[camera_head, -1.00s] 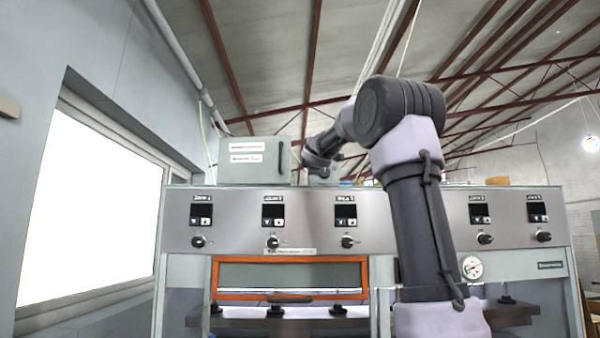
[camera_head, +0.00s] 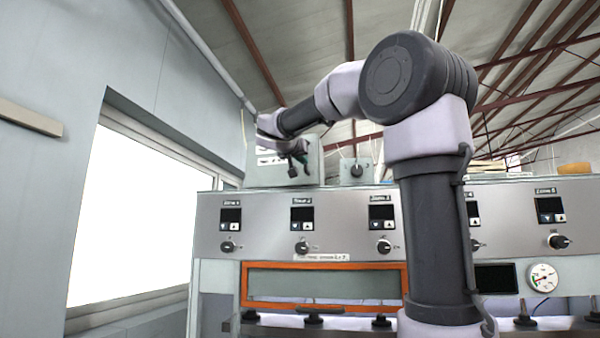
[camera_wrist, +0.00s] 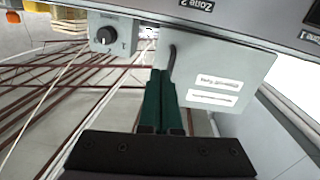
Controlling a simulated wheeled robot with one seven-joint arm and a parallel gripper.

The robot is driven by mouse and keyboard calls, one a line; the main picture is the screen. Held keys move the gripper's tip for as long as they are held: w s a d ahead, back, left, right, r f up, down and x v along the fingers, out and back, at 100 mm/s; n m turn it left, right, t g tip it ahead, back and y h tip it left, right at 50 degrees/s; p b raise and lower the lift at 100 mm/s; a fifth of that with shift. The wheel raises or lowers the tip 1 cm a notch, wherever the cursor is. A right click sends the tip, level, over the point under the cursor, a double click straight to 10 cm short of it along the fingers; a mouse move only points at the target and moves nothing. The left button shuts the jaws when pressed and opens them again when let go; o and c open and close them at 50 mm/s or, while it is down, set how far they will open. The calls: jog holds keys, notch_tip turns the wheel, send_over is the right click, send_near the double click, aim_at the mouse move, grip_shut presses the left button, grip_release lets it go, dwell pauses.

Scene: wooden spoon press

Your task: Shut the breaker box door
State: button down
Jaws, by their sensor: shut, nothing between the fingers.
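The breaker box (camera_head: 268,181) is a light grey box on top of the press, left of centre in the head view and partly hidden by my arm. Its door (camera_wrist: 225,75) fills the upper right of the upside-down wrist view, with two white labels and a dark handle (camera_wrist: 172,62) near its edge. I cannot tell whether the door is fully closed. My gripper (camera_wrist: 160,75) is shut and empty, its green fingers together close to the handle; contact is unclear. In the head view, my gripper (camera_head: 298,168) is in front of the box.
A small grey box with a black knob (camera_head: 357,170) stands right of the breaker box. The press front (camera_head: 340,225) with its knobs and displays lies below. A bright window (camera_head: 140,210) and wall are at the left.

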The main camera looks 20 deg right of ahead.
aim_at(316, 169)
jog(key=shift+m, duration=0.7)
jog(key=x, duration=1.3)
jog(key=shift+w+a+r, duration=0.1)
jog(key=shift+w+r, duration=0.1)
jog(key=shift+r, duration=0.1)
jog(key=x, duration=0.3)
jog(key=shift+w+d+r, duration=0.1)
jog(key=shift+w+d, duration=0.05)
jog(key=shift+d, duration=0.15)
jog(key=shift+r, duration=0.1)
jog(key=shift+r, duration=0.1)
